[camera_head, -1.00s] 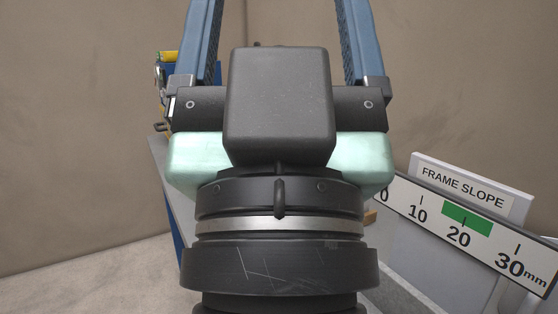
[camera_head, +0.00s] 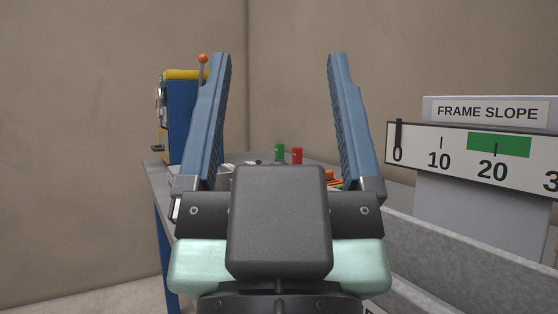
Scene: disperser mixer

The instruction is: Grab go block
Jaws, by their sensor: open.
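A small green block (camera_head: 279,151) stands upright toward the far end of the grey table, with a small red block (camera_head: 297,155) just to its right. I cannot read any marking on the green block, so I cannot tell if it is the go block. My gripper (camera_head: 279,57) is open and empty, its two blue fingers spread wide and pointing up in the picture. Both blocks appear in the gap between the fingers, well beyond the gripper. The gripper's dark body hides the table surface in front of them.
A blue machine with a yellow top (camera_head: 180,118) and an orange-knobbed lever (camera_head: 203,60) stands at the table's left. Orange and green items (camera_head: 333,179) show partly behind the right finger. A "FRAME SLOPE" scale (camera_head: 485,152) and a grey ledge (camera_head: 440,255) are at right.

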